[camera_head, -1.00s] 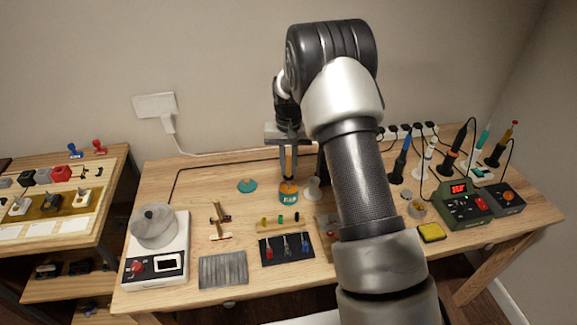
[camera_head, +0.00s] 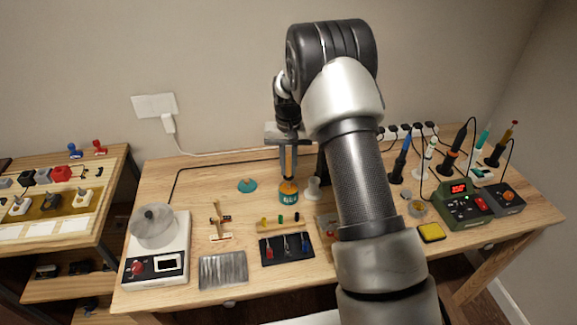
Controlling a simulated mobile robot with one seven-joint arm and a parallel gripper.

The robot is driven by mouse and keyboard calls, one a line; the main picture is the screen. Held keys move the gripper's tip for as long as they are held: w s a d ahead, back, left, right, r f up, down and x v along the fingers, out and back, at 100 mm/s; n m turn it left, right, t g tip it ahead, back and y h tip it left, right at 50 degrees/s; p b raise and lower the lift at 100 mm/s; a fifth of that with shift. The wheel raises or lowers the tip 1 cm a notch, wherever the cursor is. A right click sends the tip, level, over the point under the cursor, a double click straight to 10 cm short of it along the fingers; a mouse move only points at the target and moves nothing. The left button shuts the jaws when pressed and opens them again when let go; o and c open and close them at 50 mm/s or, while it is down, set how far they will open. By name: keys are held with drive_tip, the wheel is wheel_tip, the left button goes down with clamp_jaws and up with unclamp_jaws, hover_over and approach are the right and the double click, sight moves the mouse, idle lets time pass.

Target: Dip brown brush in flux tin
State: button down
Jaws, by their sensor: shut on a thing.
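The flux tin (camera_head: 288,196) is a small teal tin with an orange-brown top, standing near the middle of the wooden table. My gripper (camera_head: 288,150) points straight down above it, shut on the brown brush (camera_head: 289,164). The brush hangs upright over the tin, and its lower end is at the tin's opening. I cannot tell from this angle how far it reaches inside. A teal lid (camera_head: 247,185) lies on the table to the left of the tin.
In front are a small rack with coloured pieces (camera_head: 279,222) and a dark mat with tools (camera_head: 287,249). A pot on a white hot plate (camera_head: 158,262) stands left; soldering stations (camera_head: 467,205) stand right.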

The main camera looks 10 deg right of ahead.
sight(288, 154)
drive_tip(key=shift+r+p, duration=1.95)
drive_tip(key=shift+r, duration=1.55)
